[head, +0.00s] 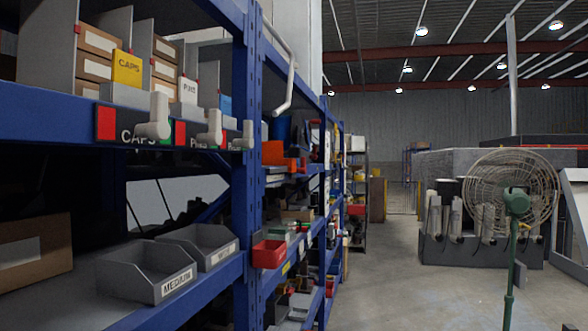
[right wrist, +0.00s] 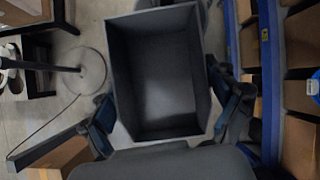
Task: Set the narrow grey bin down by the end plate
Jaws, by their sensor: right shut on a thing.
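In the right wrist view, an empty dark grey bin (right wrist: 158,75) fills the middle, its open top towards the camera. My right gripper (right wrist: 163,108) has one finger on each side of the bin and is shut on it. No label shows on this bin, and I cannot tell what is under it. In the head view, a grey bin marked MEDIUM (head: 150,275) sits on the lower blue shelf, with a second grey bin (head: 207,246) close behind it, its label too small to read. I cannot pick out the end plate for certain. My left gripper is in neither view.
The blue shelf rack (head: 245,170) runs along the left, with a cardboard box (head: 35,252) on the lower shelf. A green-stand fan (head: 515,200) stands at the right. The aisle floor (head: 390,290) is open. The wrist view shows blue shelving (right wrist: 270,80) at the right.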

